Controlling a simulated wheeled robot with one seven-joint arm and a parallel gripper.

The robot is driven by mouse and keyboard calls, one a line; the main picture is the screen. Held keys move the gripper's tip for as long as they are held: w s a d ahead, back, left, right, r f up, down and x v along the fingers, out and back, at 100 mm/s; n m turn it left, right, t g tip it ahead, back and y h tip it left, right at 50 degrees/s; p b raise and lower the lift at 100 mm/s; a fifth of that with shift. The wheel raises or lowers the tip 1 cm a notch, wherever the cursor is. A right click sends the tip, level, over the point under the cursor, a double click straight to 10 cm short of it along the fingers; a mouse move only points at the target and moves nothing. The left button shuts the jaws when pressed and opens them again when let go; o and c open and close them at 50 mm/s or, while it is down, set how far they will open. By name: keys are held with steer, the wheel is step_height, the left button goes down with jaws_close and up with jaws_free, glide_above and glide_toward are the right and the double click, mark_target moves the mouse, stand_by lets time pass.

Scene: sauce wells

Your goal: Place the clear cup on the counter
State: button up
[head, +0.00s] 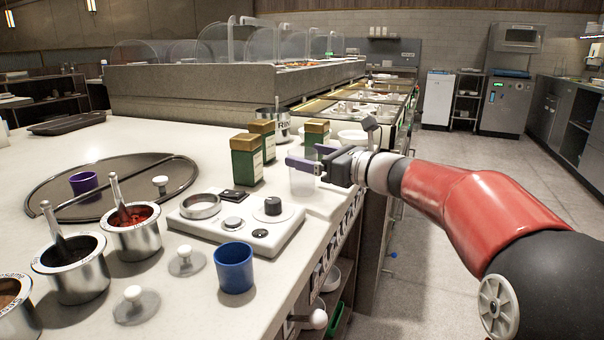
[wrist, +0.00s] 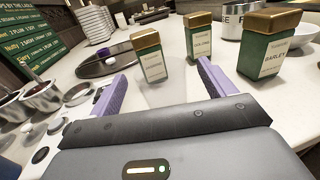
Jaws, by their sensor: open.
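The clear cup (head: 303,184) is faint and see-through in the head view. It appears to stand upright on the pale counter (head: 222,305), near the right edge. My gripper (head: 303,164) is at the cup's upper part, with its purple fingers apart. In the wrist view my gripper (wrist: 163,74) is open, its fingers spread wide over the counter (wrist: 172,94).
Green jars with gold lids (head: 247,160) stand just beyond my gripper. A white panel with knobs (head: 262,242) and a blue cup (head: 234,268) are nearer. Steel sauce wells (head: 75,277) and a dark round tray with a purple cup (head: 84,184) lie left.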

steer(key=shift+w+a, duration=0.2)
steer(key=shift+a, duration=0.2)
steer(key=c, duration=1.1)
